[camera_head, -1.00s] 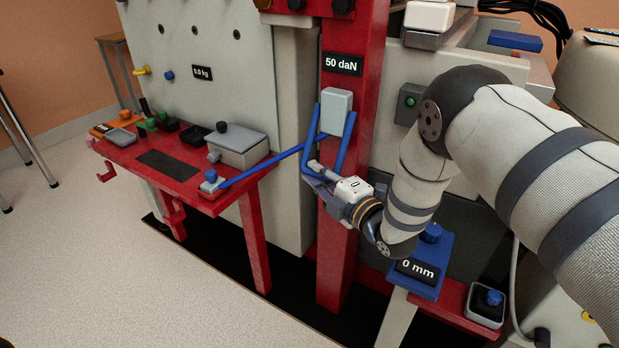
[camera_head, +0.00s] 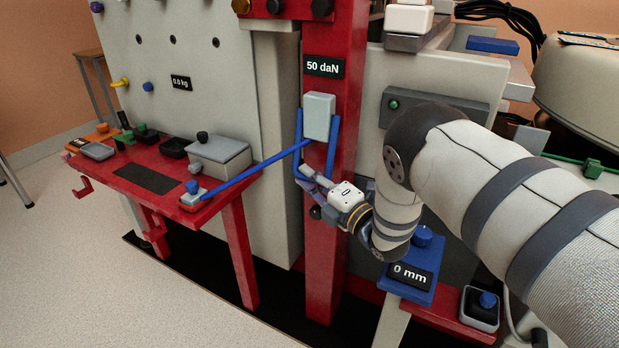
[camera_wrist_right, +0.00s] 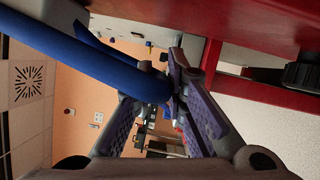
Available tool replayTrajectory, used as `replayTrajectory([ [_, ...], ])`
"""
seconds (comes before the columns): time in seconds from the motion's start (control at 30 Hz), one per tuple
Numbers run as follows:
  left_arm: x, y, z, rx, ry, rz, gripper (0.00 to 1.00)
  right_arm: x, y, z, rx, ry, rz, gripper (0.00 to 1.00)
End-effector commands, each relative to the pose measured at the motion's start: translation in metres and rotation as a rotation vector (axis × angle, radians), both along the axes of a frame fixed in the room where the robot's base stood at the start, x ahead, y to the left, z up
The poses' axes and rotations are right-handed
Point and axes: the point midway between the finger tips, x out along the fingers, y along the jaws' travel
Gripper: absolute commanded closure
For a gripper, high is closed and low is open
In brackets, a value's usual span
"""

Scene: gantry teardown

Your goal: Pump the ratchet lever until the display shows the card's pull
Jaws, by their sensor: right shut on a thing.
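The display (camera_head: 323,67) on the red post reads "50 daN". Below it a grey box (camera_head: 319,117) is fixed to the post, with blue bars (camera_head: 332,150) hanging from its sides in a U shape, which I take as the ratchet lever. My right gripper (camera_head: 309,183) is at the lower end of the blue bars. In the right wrist view my fingers (camera_wrist_right: 170,105) are closed on the rounded blue end (camera_wrist_right: 150,84) of the bar. I cannot make out a card with a pull value. My left gripper is not in view.
A long blue bar (camera_head: 255,172) runs from the post to a red bench (camera_head: 125,160) with trays and a grey box. A blue stand with a "0 mm" display (camera_head: 410,274) is below my right arm. A panel at left reads "0.0 kg" (camera_head: 181,83).

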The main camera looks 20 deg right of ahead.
Motion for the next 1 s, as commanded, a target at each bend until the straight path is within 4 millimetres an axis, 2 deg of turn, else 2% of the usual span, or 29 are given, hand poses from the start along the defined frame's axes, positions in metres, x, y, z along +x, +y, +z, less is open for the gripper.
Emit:
replayTrajectory([
  [0.07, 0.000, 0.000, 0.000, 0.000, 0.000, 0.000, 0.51, 0.002, -0.004, 0.003, 0.000, -0.006, -0.009, 1.00],
  [0.1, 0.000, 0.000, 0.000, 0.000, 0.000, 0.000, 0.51, 0.002, -0.004, 0.003, 0.000, -0.006, -0.009, 0.78],
  [0.17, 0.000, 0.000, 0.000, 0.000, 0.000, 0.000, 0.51, 0.001, -0.003, 0.003, 0.000, -0.006, -0.009, 0.67],
  [0.43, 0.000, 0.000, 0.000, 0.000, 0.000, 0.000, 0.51, 0.000, -0.002, 0.001, 0.001, -0.002, -0.006, 0.67],
  [0.53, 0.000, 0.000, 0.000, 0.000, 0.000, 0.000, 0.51, -0.009, -0.005, -0.001, 0.000, 0.001, -0.006, 0.67],
  [0.8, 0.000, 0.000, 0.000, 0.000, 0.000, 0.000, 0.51, -0.076, -0.024, -0.008, 0.000, 0.003, -0.009, 0.67],
  [1.0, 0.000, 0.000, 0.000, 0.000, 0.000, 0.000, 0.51, -0.109, -0.032, -0.010, 0.000, -0.001, -0.007, 0.67],
])
